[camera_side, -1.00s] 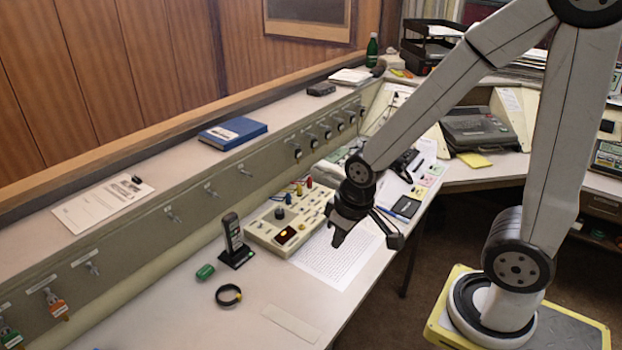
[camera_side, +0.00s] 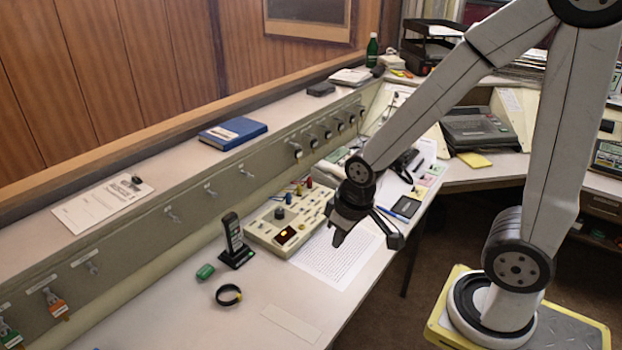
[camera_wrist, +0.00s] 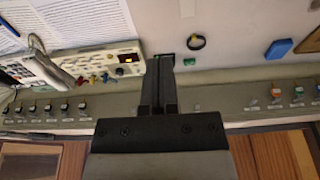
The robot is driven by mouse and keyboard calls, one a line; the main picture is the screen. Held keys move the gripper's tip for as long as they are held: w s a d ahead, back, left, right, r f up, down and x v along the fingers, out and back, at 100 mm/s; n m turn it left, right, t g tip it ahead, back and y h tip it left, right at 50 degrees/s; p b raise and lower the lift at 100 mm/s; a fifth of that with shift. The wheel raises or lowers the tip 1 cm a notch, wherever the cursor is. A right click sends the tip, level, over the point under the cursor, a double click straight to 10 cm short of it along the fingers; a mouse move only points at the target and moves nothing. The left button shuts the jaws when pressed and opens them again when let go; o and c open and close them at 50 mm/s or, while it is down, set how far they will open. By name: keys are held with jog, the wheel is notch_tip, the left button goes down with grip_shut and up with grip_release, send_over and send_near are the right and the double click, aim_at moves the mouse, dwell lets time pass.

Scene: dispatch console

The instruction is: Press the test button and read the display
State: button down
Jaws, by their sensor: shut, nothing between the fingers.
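The beige control box (camera_side: 262,238) lies on the desk in the middle of the side view, with rows of small keys, a dark knob (camera_side: 280,213) and coloured plugs at its back edge. Its small dark display (camera_side: 287,235) glows amber; the reading is too small to make out. I cannot tell which key is the test button. My gripper (camera_side: 337,240) is shut and empty, pointing down above the printed sheet, to the right of the box. In the wrist view the box (camera_wrist: 100,62) shows left of my shut fingers (camera_wrist: 160,68), with its display (camera_wrist: 128,58).
A black handset (camera_side: 234,240) stands upright left of the box. A green cylinder (camera_side: 205,272) and a black ring (camera_side: 228,295) lie nearby. The printed sheet (camera_side: 335,262) lies flat on the desk. The switch panel (camera_side: 170,217) runs along the back. The front desk is mostly clear.

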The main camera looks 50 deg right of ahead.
dwell(0.8)
jog(key=n+t+h, duration=0.3)
jog(key=n+t, duration=0.2)
jog(key=t, duration=0.1)
send_over(304, 227)
notch_tip(304, 227, down, 12)
jog(key=shift+r, duration=0.2)
jog(key=shift+f, duration=0.2)
jog(key=shift+f, duration=4.2)
